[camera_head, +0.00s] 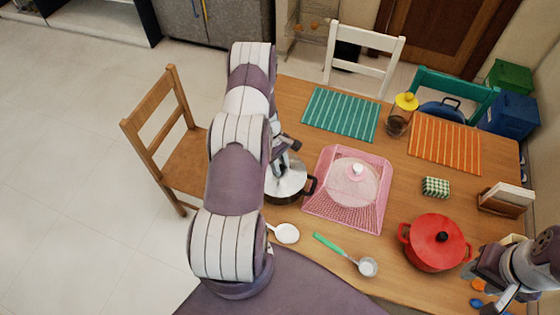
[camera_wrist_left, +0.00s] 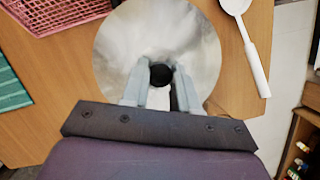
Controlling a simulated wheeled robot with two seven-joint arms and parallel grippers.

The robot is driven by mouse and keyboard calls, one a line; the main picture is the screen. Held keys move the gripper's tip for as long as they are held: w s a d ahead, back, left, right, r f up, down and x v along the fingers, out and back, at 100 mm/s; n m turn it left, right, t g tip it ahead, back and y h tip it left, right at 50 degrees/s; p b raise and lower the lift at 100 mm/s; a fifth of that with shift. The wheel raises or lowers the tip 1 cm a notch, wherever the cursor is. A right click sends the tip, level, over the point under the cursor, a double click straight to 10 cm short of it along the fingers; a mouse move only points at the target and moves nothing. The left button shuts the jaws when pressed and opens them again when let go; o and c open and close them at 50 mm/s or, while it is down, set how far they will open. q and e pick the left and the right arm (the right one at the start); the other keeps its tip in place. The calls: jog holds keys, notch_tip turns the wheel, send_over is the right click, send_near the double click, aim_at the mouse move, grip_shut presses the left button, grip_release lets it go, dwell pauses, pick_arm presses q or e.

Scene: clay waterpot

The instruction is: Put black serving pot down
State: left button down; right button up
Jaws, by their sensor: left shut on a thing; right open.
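The black serving pot shows in the head view as a shiny steel lid (camera_head: 289,183) with a dark side handle (camera_head: 311,186), left of the pink basket; my left arm hides part of it. My left gripper (camera_head: 284,160) is above the lid. In the left wrist view the round lid (camera_wrist_left: 125,45) lies below the fingers, and my left gripper (camera_wrist_left: 160,82) is shut on its black knob (camera_wrist_left: 160,75). The lid hides the pot body there. I cannot tell whether the pot touches the table. My right gripper (camera_head: 498,299) is open at the lower right.
A pink basket (camera_head: 313,212) with a clear lid stands right of the pot. A white spoon (camera_head: 287,233) and a green-handled ladle (camera_head: 330,244) lie in front. A red pot (camera_head: 436,258) stands near my right gripper. A wooden chair (camera_head: 155,125) is at the left.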

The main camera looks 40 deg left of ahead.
pick_arm(q)
jog(key=c, duration=0.9)
grip_release()
jog(key=shift+s, duration=0.1)
jog(key=shift+o, duration=0.2)
jog(key=shift+r, duration=0.1)
